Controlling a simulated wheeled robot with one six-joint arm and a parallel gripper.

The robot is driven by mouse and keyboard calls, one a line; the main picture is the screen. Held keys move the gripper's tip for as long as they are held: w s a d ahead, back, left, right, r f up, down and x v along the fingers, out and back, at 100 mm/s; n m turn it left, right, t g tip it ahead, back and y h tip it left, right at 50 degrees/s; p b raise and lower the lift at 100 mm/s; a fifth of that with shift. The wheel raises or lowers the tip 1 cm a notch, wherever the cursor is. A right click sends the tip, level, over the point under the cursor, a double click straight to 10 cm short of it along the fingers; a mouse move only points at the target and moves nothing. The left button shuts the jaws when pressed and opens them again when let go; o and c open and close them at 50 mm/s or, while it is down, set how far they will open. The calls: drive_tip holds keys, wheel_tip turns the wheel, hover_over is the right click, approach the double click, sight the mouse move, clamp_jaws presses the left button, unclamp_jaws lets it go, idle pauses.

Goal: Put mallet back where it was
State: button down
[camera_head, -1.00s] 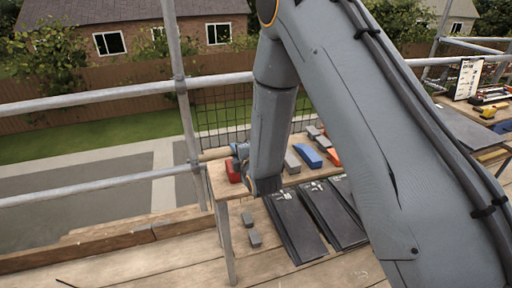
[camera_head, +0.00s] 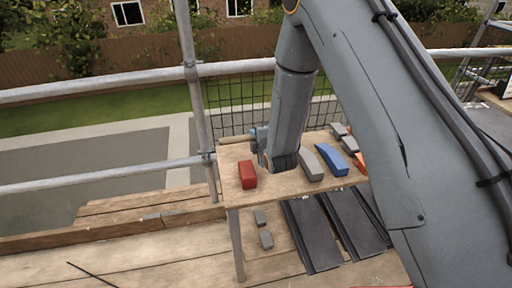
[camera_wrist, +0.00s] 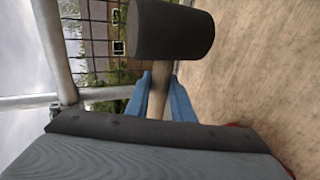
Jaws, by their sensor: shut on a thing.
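The mallet has a black head (camera_wrist: 170,30) and a pale wooden handle (camera_wrist: 157,98). In the wrist view my gripper (camera_wrist: 161,88) is shut on the handle, its blue fingers on either side just below the head. In the head view my gripper (camera_head: 262,147) is low over the wooden bench (camera_head: 231,156), near its back left end. A tan rod, apparently the mallet handle (camera_head: 236,138), sticks out to its left. The head is hidden behind my arm there. I cannot tell whether the mallet touches the bench.
A red block (camera_head: 247,175) stands on the bench in front of my gripper. A grey block (camera_head: 306,163) and a blue block (camera_head: 331,159) lie to its right. Scaffold rails and an upright (camera_head: 194,95) stand close behind and left. Dark slates (camera_head: 311,235) are below the bench.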

drive_tip(key=shift+a+f+p, duration=0.1)
drive_tip(key=shift+f+p, duration=0.4)
drive_tip(key=shift+f, duration=1.95)
drive_tip(key=shift+f, duration=0.15)
drive_tip(key=c, duration=1.5)
unclamp_jaws()
drive_tip(key=shift+c, duration=0.2)
